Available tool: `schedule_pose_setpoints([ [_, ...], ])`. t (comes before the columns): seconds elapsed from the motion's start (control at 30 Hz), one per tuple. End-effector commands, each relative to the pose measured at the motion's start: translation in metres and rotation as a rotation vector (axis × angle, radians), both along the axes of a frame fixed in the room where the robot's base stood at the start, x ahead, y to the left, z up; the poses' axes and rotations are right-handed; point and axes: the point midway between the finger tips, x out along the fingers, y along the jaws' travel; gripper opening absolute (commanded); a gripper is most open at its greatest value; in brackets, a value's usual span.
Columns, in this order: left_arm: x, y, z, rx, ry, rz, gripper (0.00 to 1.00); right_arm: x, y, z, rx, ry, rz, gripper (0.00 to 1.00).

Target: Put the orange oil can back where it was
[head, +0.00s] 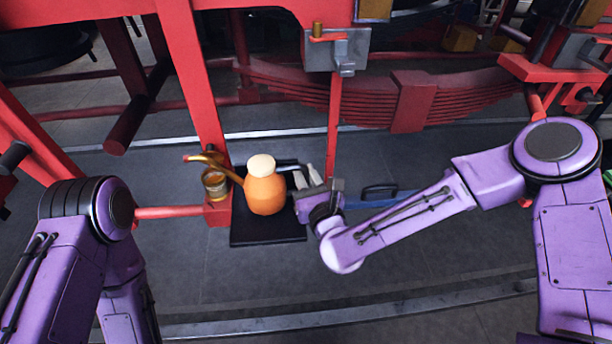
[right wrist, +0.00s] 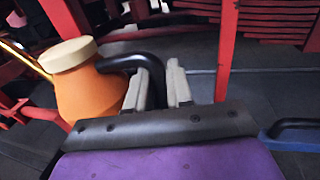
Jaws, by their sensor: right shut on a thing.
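The orange oil can (head: 265,192) has a cream lid, a brass spout to the left and a black handle to the right. It stands upright over a black mat (head: 262,238) on the floor; I cannot tell whether its base touches the mat. My right gripper (head: 306,176) is at the can's right side, shut on its black handle. In the right wrist view the orange oil can (right wrist: 88,92) is left of the fingers (right wrist: 162,86), and the handle runs in between them. My left gripper is out of view; only my left arm shows.
A brass cup (head: 215,183) sits on a red bracket under the can's spout. A red post (head: 190,70) rises close behind it, and a thin red bar (head: 334,125) stands behind my gripper. A blue tool (head: 380,197) lies right of the mat.

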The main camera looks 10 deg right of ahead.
Motion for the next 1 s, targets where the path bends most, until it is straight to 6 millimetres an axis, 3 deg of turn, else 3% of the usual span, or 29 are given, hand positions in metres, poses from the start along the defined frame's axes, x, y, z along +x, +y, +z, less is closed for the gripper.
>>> schedule_pose_setpoints([
  [0.07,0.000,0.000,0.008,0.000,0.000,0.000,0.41,0.000,0.001,-0.006,0.002,-0.001,0.000,0.00],
  [0.47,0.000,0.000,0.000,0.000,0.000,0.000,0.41,0.000,0.000,-0.015,0.005,-0.004,-0.001,0.00],
  [0.5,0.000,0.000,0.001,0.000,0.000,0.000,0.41,0.000,0.000,-0.015,0.003,-0.002,-0.001,0.27],
  [0.57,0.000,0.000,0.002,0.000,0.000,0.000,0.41,0.000,0.000,-0.015,0.003,-0.002,-0.001,0.47],
  [0.9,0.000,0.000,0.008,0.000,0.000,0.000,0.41,0.000,0.000,-0.009,0.003,-0.002,-0.001,0.47],
  [1.0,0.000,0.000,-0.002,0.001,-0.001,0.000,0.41,-0.014,-0.003,-0.015,0.003,-0.001,0.000,0.47],
])
